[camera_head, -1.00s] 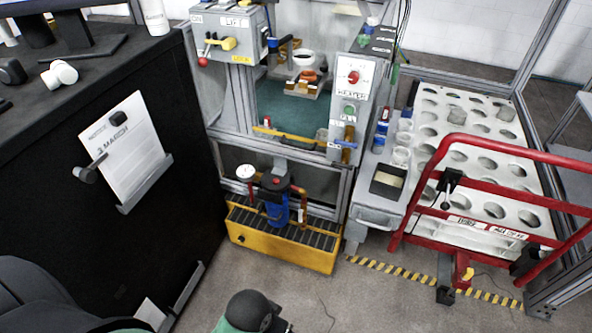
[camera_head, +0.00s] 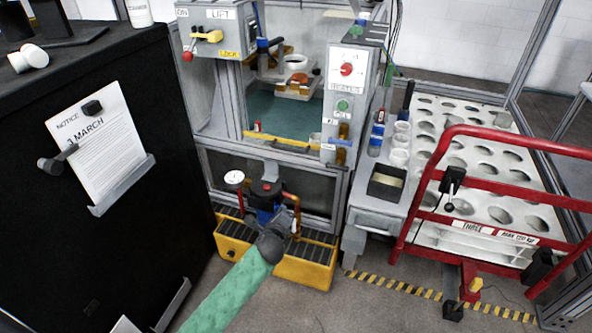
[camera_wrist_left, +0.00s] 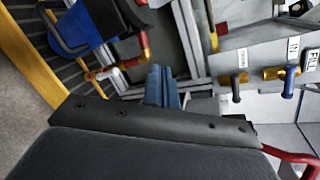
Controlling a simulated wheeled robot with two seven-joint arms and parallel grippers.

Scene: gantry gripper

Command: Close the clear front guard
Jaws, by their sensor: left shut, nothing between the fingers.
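The front opening of the metal-framed machine shows in the head view, with a yellow bar (camera_head: 283,139) across its lower edge. Below the bar is a framed panel (camera_head: 310,192) that looks see-through, apparently the clear front guard in its lowered position. The space above the bar is uncovered, and a green floor shows inside. My left arm reaches up from the bottom in front of the blue pump, below the bar and apart from it; its own hand hides the fingers there. In the left wrist view my left gripper (camera_wrist_left: 162,86) is shut and empty. My right gripper is out of view.
The blue pump (camera_wrist_left: 88,24) stands in a yellow grated tray (camera_head: 303,273) before the machine. A heater box (camera_head: 347,70) and a lift box (camera_head: 215,35) flank the opening. A red rail (camera_head: 480,181) stands right, a black cabinet (camera_head: 150,215) left.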

